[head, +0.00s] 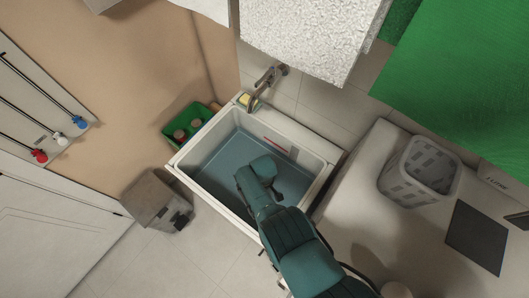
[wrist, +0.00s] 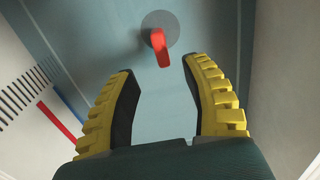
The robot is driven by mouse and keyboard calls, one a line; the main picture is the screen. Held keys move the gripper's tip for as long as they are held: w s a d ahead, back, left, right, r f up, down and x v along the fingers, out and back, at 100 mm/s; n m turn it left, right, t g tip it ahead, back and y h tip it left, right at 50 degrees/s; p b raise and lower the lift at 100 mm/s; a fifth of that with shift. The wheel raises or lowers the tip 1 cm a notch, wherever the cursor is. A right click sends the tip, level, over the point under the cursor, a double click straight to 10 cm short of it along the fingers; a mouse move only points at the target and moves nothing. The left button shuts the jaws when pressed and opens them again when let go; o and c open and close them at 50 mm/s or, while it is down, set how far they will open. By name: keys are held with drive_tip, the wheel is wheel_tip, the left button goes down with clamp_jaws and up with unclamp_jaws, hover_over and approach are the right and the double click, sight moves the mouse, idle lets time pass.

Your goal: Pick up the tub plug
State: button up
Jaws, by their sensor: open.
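The tub plug (wrist: 180,31), a grey disc with an upright red tab (wrist: 159,47), lies on the tub floor at the top middle of the wrist view. My gripper (wrist: 160,66) has yellow ridged fingers with black pads. They are spread apart and empty, one on each side of the tab's line. The tab shows between and just beyond the fingertips; contact is not visible. In the head view my arm reaches down into the white tub (head: 211,201), and the plug is hidden there.
The tub walls stand close around my gripper. A tap (head: 268,80) and a yellow sponge (head: 244,99) are at the tub's back edge. A green crate (head: 172,129) stands to the left. A grey basket (head: 420,170) stands on the right.

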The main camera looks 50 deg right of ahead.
drive_tip(key=f+b, duration=0.2)
drive_tip(key=f, duration=0.1)
drive_tip(key=f+b, duration=0.3)
drive_tip(key=shift+s+f, duration=0.2)
drive_tip(key=shift+f, duration=0.2)
drive_tip(key=shift+r, duration=0.15)
drive_tip(key=shift+a, duration=0.1)
clamp_jaws()
